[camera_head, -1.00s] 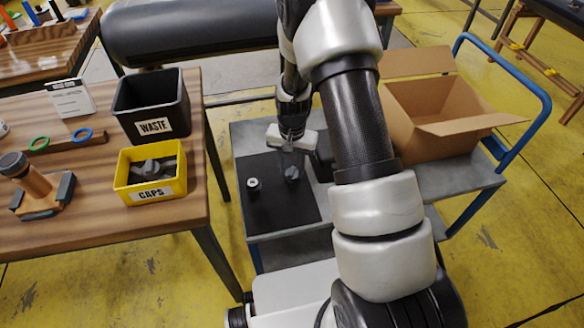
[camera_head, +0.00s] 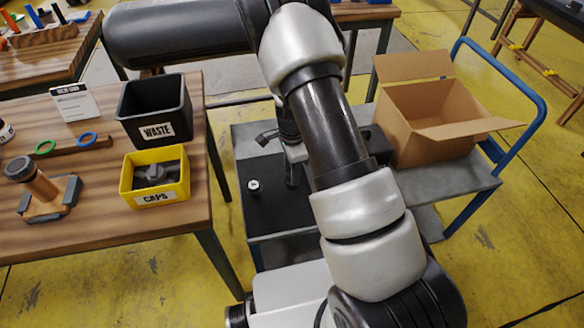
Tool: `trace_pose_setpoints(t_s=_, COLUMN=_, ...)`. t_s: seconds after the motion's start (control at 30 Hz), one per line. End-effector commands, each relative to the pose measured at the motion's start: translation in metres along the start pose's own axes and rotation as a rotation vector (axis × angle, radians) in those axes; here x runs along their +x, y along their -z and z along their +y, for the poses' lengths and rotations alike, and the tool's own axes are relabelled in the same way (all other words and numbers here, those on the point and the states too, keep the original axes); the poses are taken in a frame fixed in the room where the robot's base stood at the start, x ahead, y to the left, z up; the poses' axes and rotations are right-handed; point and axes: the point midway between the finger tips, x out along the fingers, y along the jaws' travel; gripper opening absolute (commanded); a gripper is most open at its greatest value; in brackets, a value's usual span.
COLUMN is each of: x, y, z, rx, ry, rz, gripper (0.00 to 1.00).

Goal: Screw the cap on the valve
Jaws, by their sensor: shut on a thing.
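My gripper (camera_head: 293,178) is low over the black mat (camera_head: 270,212) on the cart, partly hidden by my own arm. It is shut on a small dark piece that looks like a cap; its outline blends with the fingers and the mat. A small round pale-topped fitting (camera_head: 254,187), which may be the valve, stands on the mat to the left of my gripper, apart from it. The yellow CAPS bin (camera_head: 155,197) on the wooden table holds dark caps (camera_head: 155,173). I cannot tell whether the held piece touches anything.
The black WASTE bin (camera_head: 156,131) stands behind the CAPS bin. A wooden post with a dark top (camera_head: 22,170) stands on a base at the left. An open cardboard box (camera_head: 435,140) is on the right of the cart (camera_head: 462,181). The mat's front is clear.

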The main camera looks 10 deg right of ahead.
Motion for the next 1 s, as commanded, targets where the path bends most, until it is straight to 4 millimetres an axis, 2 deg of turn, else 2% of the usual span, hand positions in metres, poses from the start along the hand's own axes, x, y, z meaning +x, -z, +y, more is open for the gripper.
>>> trace_pose_setpoints(t_s=0.3, x=-0.0004, y=0.0, z=-0.0001, rx=0.043, ry=0.0, rz=0.0, gripper=0.12)
trace_pose_setpoints(t_s=0.6, x=-0.0018, y=-0.0002, z=0.0008, rx=0.488, ry=-0.002, rz=0.001, gripper=0.12)
trace_pose_setpoints(t_s=0.87, x=0.0007, y=-0.0001, z=0.0001, rx=0.528, ry=0.0, rz=0.0, gripper=0.12)
trace_pose_setpoints(t_s=0.9, x=0.0006, y=-0.0001, z=0.0, rx=0.528, ry=0.0, rz=0.0, gripper=0.39)
trace_pose_setpoints(t_s=1.0, x=0.0005, y=0.0, z=0.0, rx=0.526, ry=0.0, rz=0.0, gripper=0.56)
